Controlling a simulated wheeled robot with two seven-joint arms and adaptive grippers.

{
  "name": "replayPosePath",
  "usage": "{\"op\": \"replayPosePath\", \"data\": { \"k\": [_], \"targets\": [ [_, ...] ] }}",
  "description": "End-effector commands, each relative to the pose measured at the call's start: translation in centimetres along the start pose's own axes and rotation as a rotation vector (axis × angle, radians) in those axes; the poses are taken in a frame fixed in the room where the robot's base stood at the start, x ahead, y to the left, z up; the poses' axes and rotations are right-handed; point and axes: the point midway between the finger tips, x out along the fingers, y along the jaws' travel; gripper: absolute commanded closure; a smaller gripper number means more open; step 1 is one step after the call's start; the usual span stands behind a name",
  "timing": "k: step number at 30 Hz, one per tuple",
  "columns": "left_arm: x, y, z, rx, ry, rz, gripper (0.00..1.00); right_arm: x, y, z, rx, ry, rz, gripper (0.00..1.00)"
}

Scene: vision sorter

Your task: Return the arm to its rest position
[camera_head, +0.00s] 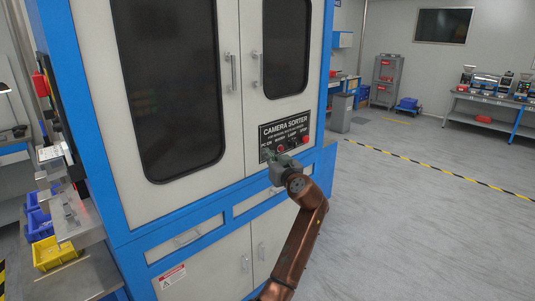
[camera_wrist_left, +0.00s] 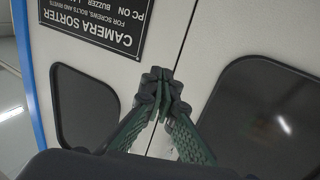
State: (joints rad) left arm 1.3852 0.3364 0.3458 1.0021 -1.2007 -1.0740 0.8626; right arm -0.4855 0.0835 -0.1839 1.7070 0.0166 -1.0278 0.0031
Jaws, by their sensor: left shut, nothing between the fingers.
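My left arm rises from the bottom middle of the head view, bent at a coppery joint. Its left gripper (camera_head: 268,154) is in front of the lower left part of the black CAMERA SORTER panel (camera_head: 286,127). In the left wrist view the two green-grey fingers (camera_wrist_left: 160,88) meet at the tips, shut with nothing between them. The panel's lettering (camera_wrist_left: 100,20) shows upside down at the top left there. I cannot tell whether the fingertips touch the cabinet. My right gripper is not in view.
The tall white and blue sorter cabinet (camera_head: 233,120) stands close in front, with dark windows and door handles. Blue (camera_head: 39,225) and yellow (camera_head: 55,252) bins are at the left. Open grey floor (camera_head: 420,230) lies to the right, with a work table (camera_head: 490,112) farther back.

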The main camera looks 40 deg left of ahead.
Motion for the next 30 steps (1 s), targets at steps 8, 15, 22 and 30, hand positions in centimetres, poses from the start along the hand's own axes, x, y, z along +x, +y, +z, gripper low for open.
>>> {"op": "replayPosePath", "data": {
  "k": [8,15,22,30],
  "targets": [
    [-1.1,0.3,0.2,0.002,-0.001,-0.002,1.0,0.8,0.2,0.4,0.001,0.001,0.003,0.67],
    [-0.9,0.6,3.5,0.044,-0.024,0.013,1.0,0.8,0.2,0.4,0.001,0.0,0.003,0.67],
    [-0.8,0.7,18.3,0.229,-0.137,0.093,1.0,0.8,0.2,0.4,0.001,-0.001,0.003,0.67],
    [-3.3,-2.6,37.6,0.452,-0.308,0.214,1.0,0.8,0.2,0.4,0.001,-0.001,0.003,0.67]
  ]
}}
